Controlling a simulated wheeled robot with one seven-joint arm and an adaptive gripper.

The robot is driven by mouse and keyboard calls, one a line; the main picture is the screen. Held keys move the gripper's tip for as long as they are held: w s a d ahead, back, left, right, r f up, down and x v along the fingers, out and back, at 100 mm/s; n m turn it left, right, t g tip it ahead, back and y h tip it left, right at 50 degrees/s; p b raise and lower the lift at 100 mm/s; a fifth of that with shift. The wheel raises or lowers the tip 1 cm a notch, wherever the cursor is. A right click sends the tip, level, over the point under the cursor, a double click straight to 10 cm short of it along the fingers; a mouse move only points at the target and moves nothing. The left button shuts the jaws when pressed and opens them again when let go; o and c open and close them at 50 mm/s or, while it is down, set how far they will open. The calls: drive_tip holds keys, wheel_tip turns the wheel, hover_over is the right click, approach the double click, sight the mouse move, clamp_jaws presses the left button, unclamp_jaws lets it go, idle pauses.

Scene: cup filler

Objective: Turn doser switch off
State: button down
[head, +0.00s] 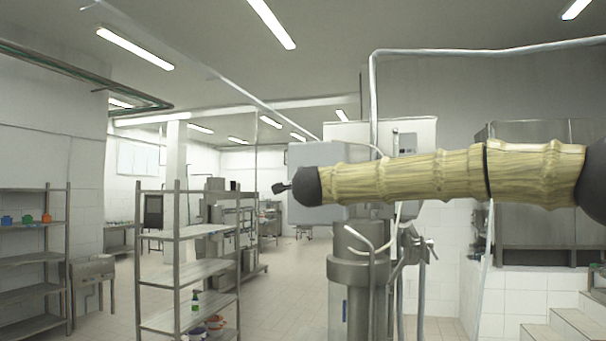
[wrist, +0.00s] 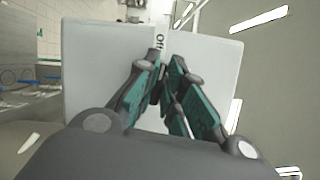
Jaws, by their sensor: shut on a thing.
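In the wrist view, the pale grey doser box (wrist: 95,65) fills the middle, with a dark "Off" label (wrist: 159,42) turned sideways. My gripper (wrist: 163,62) is in front of the box, its teal-padded fingers drawn together at the tips just below the label. They are shut on the doser switch, which the fingertips hide. In the head view, a grey box (head: 310,155) stands on the steel filler machine (head: 350,272). My arm crosses in front of it from the right, and I cannot make out the gripper there.
A steel shelf rack (head: 190,232) with a spray bottle (head: 195,303) and small buckets stands left of the machine. Another rack (head: 30,262) is at the far left. White steps (head: 562,325) are at the lower right. Tiled floor is open between the racks.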

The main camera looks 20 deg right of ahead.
drive_tip(key=shift+n+g+p, duration=0.4)
drive_tip(key=shift+n+p, duration=0.5)
drive_tip(key=shift+p, duration=0.1)
drive_tip(key=shift+f, duration=0.1)
drive_tip(key=c, duration=1.5)
unclamp_jaws()
drive_tip(key=shift+s, duration=0.1)
drive_tip(key=v, duration=1.1)
drive_tip(key=shift+s, duration=0.45)
